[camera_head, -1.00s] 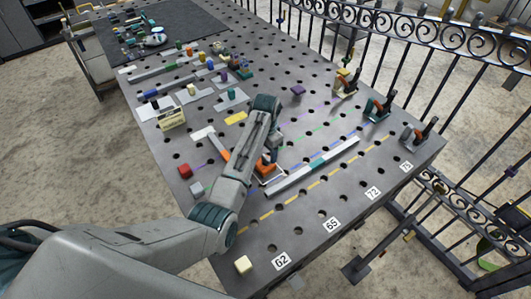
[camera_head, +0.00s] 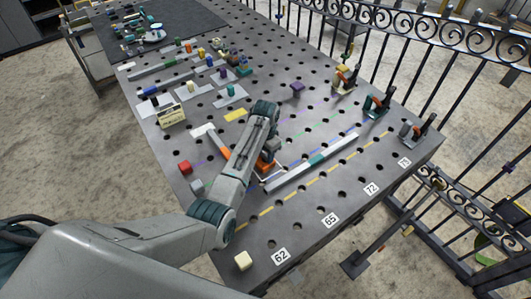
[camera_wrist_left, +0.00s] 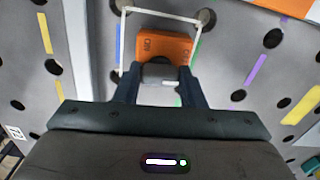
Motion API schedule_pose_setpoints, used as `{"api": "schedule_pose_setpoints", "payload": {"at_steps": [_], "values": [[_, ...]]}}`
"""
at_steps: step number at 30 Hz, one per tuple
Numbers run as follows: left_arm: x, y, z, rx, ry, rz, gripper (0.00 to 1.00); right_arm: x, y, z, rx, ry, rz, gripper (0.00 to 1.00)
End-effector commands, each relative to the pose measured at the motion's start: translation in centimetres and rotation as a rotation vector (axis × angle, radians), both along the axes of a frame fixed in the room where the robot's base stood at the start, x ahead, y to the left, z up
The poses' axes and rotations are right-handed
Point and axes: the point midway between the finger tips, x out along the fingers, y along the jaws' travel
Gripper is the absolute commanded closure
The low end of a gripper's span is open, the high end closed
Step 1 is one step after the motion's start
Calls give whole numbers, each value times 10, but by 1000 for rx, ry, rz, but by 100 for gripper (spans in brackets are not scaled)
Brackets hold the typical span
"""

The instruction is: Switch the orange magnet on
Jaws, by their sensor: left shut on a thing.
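The orange magnet (camera_wrist_left: 165,46) is a small block lying on the perforated table inside a thin white square outline, seen in the left wrist view. In the head view the orange magnet (camera_head: 265,168) shows only partly, beside my left arm. My left gripper (camera_wrist_left: 158,88) is at the magnet's near side, with its two dark fingers shut on a grey knob (camera_wrist_left: 158,76). The knob sits against the magnet's edge; its far side and setting cannot be made out. My left forearm hides much of this spot in the head view. My right gripper is not in view.
A red cube (camera_head: 185,167) and a grey cube (camera_head: 197,187) lie left of my arm. Several clamps, such as the one with a teal base (camera_head: 376,105), line the right edge. A dark railing stands behind.

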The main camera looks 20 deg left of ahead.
Motion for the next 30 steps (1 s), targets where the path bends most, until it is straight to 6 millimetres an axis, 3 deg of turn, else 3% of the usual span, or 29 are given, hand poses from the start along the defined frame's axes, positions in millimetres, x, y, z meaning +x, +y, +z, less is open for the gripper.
{"api": "schedule_pose_setpoints", "payload": {"at_steps": [11,30], "values": [[1,0,1,0,-1,155,86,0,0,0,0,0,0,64],[1,0,1,0,-2,749,86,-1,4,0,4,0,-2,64]]}}
